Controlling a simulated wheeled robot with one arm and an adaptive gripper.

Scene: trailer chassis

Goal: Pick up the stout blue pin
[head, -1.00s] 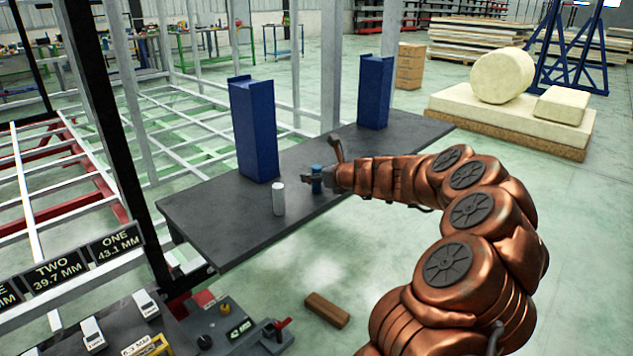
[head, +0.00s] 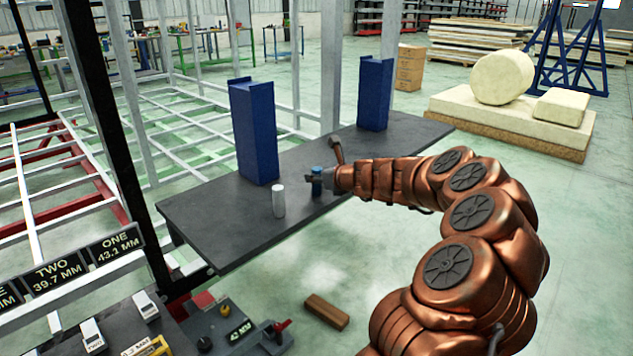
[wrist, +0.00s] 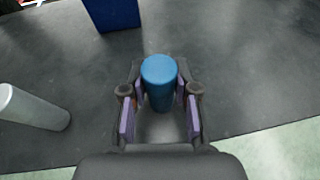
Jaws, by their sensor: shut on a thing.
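The stout blue pin (head: 316,181) stands upright on the dark table (head: 225,230), near its front edge. In the wrist view the blue pin (wrist: 159,78) is between the two fingers of my gripper (wrist: 158,100), which is shut on it. In the head view my gripper (head: 322,177) reaches the pin from the right and covers part of it. The pin's lower end is partly hidden, so I cannot tell whether it touches the table.
A pale grey pin (head: 278,201) stands to the left of the blue pin, and it also shows in the wrist view (wrist: 33,108). A tall blue block (head: 254,130) stands behind, another (head: 375,92) farther right. A brown block (head: 326,312) lies on the floor.

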